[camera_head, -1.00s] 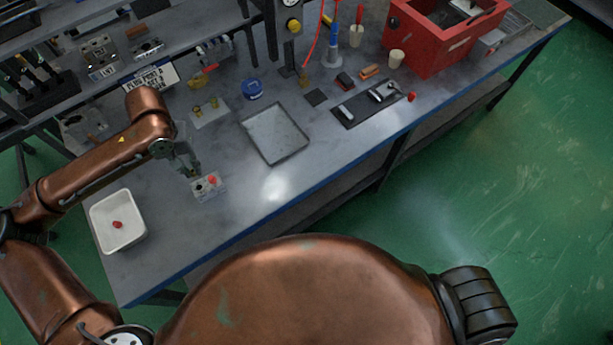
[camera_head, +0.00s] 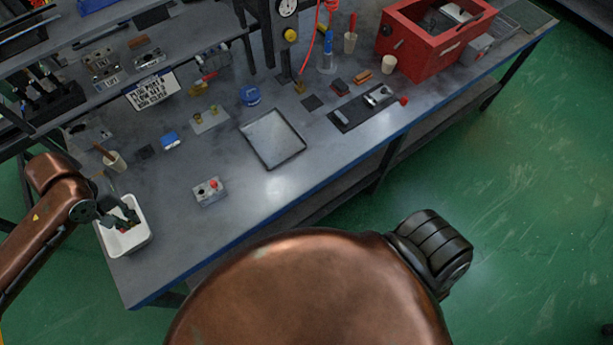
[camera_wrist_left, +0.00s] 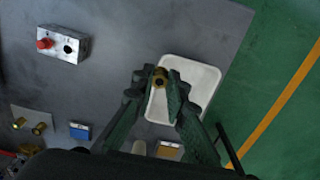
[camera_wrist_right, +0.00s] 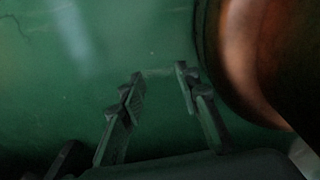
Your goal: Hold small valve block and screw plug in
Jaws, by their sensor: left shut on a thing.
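The small valve block (camera_head: 209,191) lies on the bench, a grey block with a red plug (camera_head: 213,184) in one hole and a dark open hole beside it. The block also shows at upper left in the left wrist view (camera_wrist_left: 63,44). My left gripper (camera_head: 124,222) is at the white tray (camera_head: 144,239) at the bench's left end. In the left wrist view its fingertips are shut on a brass-coloured plug (camera_wrist_left: 160,79); a bit of red shows at the fingertips in the head view. My right gripper (camera_wrist_right: 160,76) is open and empty above the green floor.
A grey metal tray (camera_head: 273,139) lies mid-bench. Brass fittings on a plate (camera_head: 210,119), a blue tin (camera_head: 250,95) and a beige cup (camera_head: 116,162) stand behind. A red toolbox (camera_head: 437,40) is at far right. The bench around the block is clear.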

